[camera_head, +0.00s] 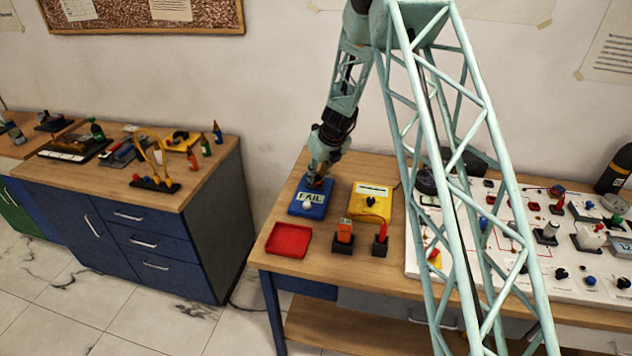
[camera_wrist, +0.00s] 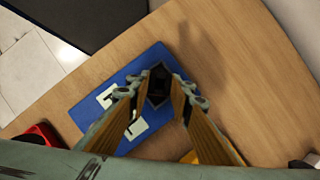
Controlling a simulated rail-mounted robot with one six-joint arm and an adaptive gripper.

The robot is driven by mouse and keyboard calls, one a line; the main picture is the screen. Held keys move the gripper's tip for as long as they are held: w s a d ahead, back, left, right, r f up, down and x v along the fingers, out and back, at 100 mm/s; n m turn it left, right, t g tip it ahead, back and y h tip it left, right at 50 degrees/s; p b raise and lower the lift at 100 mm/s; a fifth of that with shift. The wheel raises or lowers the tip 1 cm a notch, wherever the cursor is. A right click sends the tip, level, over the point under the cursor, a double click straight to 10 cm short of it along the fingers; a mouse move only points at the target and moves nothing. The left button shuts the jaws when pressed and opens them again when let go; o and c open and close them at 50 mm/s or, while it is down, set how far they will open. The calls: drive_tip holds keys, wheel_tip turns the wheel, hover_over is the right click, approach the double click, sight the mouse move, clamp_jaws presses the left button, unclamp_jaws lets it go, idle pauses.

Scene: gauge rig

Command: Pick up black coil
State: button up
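In the wrist view, the fingers (camera_wrist: 159,86) point down at the same blue box (camera_wrist: 90,117). A small dark piece (camera_wrist: 158,92) fills the narrow gap between the fingertips. It may be the black coil, but its shape is not clear. I cannot tell whether the fingers press on it or only stand on both sides of it. In the head view, the wrist and fingers hide this spot.
A yellow box (camera_head: 370,203) stands close on the right. A red tray (camera_head: 289,240) lies in front, beside an orange piece in a black holder (camera_head: 343,240) and a red-handled tool (camera_head: 381,240). A white panel (camera_head: 420,262) with several knobs fills the right. Wood is bare left of the blue box.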

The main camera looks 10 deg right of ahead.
drive_tip(key=shift+r, duration=0.15)
drive_tip(key=shift+r+p, duration=0.55)
drive_tip(key=shift+r, duration=1)
drive_tip(key=s+d+b, duration=0.2)
drive_tip(key=s, duration=0.5)
drive_tip(key=s+d+r+b, duration=0.1)
drive_tip(key=s+d+b, duration=0.1)
drive_tip(key=s, duration=0.6)
drive_tip(key=shift+d+r, duration=0.3)
drive_tip(key=shift+d, duration=0.5)
drive_tip(key=shift+a, duration=0.1)
